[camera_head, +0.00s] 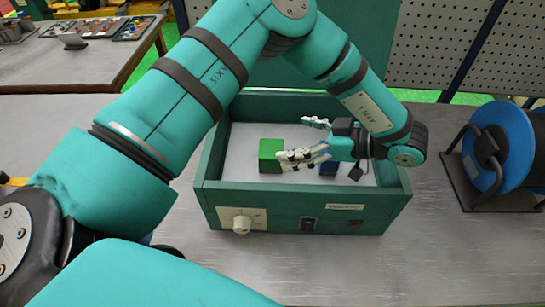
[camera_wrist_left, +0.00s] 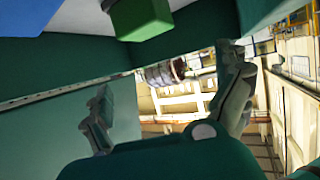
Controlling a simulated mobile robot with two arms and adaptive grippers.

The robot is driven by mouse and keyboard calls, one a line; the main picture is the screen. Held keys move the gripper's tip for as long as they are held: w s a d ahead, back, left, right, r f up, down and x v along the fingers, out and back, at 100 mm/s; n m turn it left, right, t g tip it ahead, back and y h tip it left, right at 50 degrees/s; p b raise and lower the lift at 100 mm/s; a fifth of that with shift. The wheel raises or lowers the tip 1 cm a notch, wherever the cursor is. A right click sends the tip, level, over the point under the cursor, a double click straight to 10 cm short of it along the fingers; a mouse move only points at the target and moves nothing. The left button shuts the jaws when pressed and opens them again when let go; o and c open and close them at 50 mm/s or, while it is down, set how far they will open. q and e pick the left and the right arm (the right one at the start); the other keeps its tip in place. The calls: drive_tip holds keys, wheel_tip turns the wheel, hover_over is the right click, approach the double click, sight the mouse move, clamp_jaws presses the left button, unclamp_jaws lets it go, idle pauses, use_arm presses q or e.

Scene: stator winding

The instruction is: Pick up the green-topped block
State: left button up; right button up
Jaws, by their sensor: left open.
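A green block (camera_head: 270,155) stands on the pale floor of an open green box (camera_head: 300,192), left of the middle. A blue block (camera_head: 328,169) is in the box to its right, partly hidden by my left gripper. My left gripper (camera_head: 304,140) is open and empty, with its fingers pointing left over the box toward the green block. In the left wrist view, the green block (camera_wrist_left: 141,17) shows at the top edge, cut off, beyond the open fingers (camera_wrist_left: 165,100). A blue surface (camera_wrist_left: 27,15) shows at the top left there. My right gripper is out of view.
A blue reel (camera_head: 497,150) stands on the grey table at the right. Small trays (camera_head: 95,27) lie on another table at the back left. The front table is mostly clear.

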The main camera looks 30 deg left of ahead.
sight(278, 150)
use_arm(q)
drive_tip(key=f+b, duration=0.3)
drive_tip(key=f, duration=0.1)
drive_tip(key=shift+w+a+f, duration=0.1)
drive_tip(key=shift+w, duration=0.2)
drive_tip(key=shift+s+a+f, duration=0.2)
drive_tip(key=shift+a, duration=0.4)
drive_tip(key=p+x, duration=0.1)
drive_tip(key=x, duration=0.1)
drive_tip(key=p+x, duration=0.1)
drive_tip(key=x, duration=0.2)
drive_tip(key=shift+w+a+f, duration=0.2)
drive_tip(key=shift+a+f, duration=0.2)
drive_tip(key=shift+a, duration=0.2)
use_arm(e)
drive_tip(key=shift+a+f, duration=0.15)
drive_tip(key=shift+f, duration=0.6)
use_arm(q)
drive_tip(key=shift+d, duration=0.1)
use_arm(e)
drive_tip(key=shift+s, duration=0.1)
use_arm(q)
drive_tip(key=c, duration=1.5)
